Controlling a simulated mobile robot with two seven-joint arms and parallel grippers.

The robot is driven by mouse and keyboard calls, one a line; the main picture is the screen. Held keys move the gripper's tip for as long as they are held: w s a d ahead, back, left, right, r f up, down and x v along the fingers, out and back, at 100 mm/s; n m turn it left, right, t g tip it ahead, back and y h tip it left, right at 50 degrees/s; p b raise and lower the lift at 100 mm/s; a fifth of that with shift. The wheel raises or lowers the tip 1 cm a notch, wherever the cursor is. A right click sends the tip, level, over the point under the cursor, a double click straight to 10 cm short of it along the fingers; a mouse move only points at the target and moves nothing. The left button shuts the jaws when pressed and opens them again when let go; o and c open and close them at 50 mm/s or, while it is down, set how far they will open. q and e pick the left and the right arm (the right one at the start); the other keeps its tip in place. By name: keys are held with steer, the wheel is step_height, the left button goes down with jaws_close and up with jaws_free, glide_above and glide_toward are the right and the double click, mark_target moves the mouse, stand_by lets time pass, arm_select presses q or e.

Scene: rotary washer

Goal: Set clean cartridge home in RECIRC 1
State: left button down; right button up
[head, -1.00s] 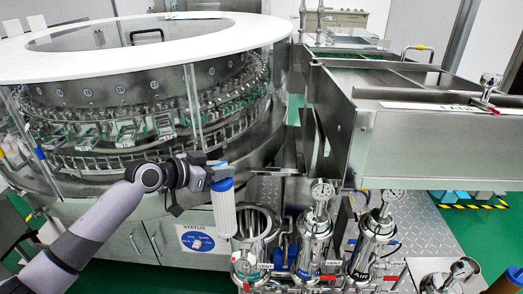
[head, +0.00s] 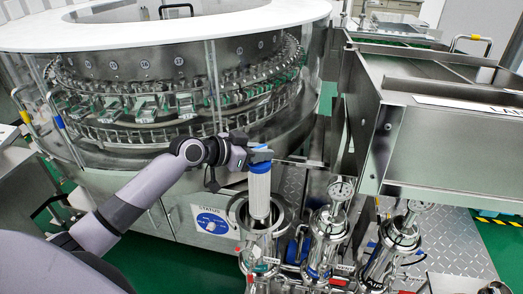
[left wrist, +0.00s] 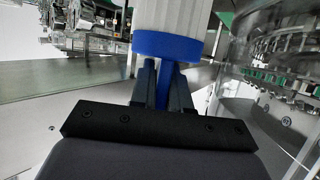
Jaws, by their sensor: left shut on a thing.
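My left gripper (head: 256,156) is shut on the blue top of a white, ribbed cartridge (head: 260,192). The cartridge hangs upright below the jaws. In the left wrist view, the fingers (left wrist: 163,84) close on a blue stem beneath the blue cap (left wrist: 173,44), with the white body (left wrist: 172,15) beyond. The cartridge's lower end appears at the mouth of the leftmost steel housing (head: 258,248); I cannot tell whether it is inside the mouth or just above it. No RECIRC 1 label is readable. My right gripper is not in view.
Two capped steel housings with gauges, one in the middle (head: 325,238) and one at right (head: 398,238), stand to the right. The rotary washer (head: 150,100) rises behind my arm.

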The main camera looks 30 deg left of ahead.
arm_select(q)
steer(key=shift+f+b, duration=2.5)
steer(key=shift+f, duration=0.75)
step_height(320, 180, down, 3)
steer(key=shift+r+b, duration=0.2)
steer(key=shift+b, duration=0.9)
step_height(320, 180, down, 2)
steer(key=shift+b, duration=0.85)
step_height(320, 180, down, 2)
steer(key=shift+b, duration=0.85)
steer(key=shift+f+b, duration=0.55)
steer(key=shift+f, duration=0.1)
steer(key=shift+f+b, duration=2.3)
steer(key=shift+f, duration=0.4)
steer(key=c, duration=1)
jaws_free()
